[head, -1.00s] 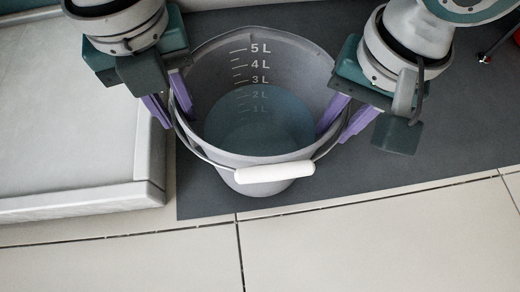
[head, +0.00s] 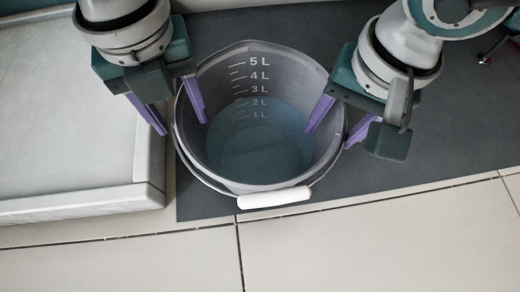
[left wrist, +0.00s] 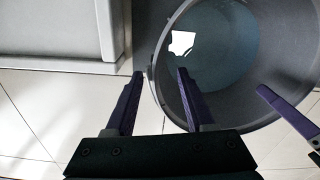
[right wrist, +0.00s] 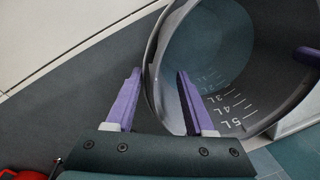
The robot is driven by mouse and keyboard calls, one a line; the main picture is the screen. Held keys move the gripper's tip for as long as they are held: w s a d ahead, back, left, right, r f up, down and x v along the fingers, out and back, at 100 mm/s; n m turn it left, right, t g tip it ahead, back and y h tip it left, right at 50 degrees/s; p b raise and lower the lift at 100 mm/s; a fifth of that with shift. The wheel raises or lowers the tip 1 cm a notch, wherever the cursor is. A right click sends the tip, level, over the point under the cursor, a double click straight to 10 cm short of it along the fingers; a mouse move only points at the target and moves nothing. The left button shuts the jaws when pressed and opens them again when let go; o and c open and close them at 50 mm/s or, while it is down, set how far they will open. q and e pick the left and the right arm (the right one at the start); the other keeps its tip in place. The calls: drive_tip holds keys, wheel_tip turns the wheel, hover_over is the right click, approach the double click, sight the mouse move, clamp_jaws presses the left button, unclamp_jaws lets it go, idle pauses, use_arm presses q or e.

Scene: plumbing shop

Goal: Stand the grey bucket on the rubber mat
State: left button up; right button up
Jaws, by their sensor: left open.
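The grey bucket (head: 215,88) stands on the dark rubber mat (head: 440,150), near its front edge, with bluish water inside and volume marks on its inner wall. Its base is hidden below the rim. Its white handle grip (head: 275,198) hangs at the front. My left gripper (head: 183,126) is open at the left rim, one finger inside the bucket and one outside. My right gripper (head: 329,138) is open at the right rim, also with one finger inside and one outside. Gaps beside the rim show in the left wrist view (left wrist: 165,100) and right wrist view (right wrist: 155,100).
A pale raised tray-like slab (head: 70,150) with a rim lies close on the left of the bucket. Light floor tiles (head: 380,240) run along the front. A small red item (right wrist: 20,174) shows at the right wrist view's lower left.

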drive_tip(key=shift+r, duration=0.25)
use_arm(q)
wheel_tip(320, 180, up, 12)
use_arm(e)
wheel_tip(320, 180, up, 11)
drive_tip(key=d, duration=0.1)
drive_tip(key=shift+s+d+r, duration=0.2)
idle(0.4)
